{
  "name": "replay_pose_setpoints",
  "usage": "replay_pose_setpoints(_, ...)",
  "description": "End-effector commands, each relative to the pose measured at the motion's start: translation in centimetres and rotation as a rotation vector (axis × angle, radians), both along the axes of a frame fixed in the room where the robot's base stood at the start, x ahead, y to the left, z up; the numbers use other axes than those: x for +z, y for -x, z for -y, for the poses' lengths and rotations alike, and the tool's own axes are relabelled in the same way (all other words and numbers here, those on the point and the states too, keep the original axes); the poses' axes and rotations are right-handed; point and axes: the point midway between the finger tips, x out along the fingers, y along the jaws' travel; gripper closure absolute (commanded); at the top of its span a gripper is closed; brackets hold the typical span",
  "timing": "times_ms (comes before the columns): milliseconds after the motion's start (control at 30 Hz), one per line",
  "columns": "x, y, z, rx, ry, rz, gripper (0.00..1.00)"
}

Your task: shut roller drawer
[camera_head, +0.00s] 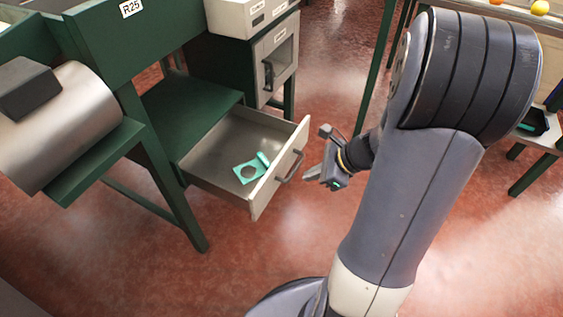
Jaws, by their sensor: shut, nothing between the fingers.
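The roller drawer (217,158) is a grey metal drawer pulled out of the green bench, low down, with its front panel (259,205) facing right. A dark bar handle (290,167) is on that front panel. Inside the drawer lie a flat teal piece with a round hole (249,174) and a small teal piece touching or close to it. My gripper (308,176) is just right of the drawer front, near the handle, with its fingers shut and empty, pointing left toward the handle. Whether the fingertips touch the handle cannot be told.
A green bench (120,45) labelled R25 carries a metal roller (62,125) at left. A grey cabinet with a closed door (275,60) stands behind the drawer. A table with oranges (539,8) is at the upper right. Red floor is clear below the drawer.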

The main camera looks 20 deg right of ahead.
Motion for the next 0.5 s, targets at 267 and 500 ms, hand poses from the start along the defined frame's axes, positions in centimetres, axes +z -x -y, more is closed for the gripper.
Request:
replay_pose_setpoints(267,-0.8,-2.3,3.2,-0.260,-0.146,-0.040,1.00)
replay_pose_setpoints(500,-3.6,-4.0,1.3,-0.256,-0.147,-0.042,1.00)
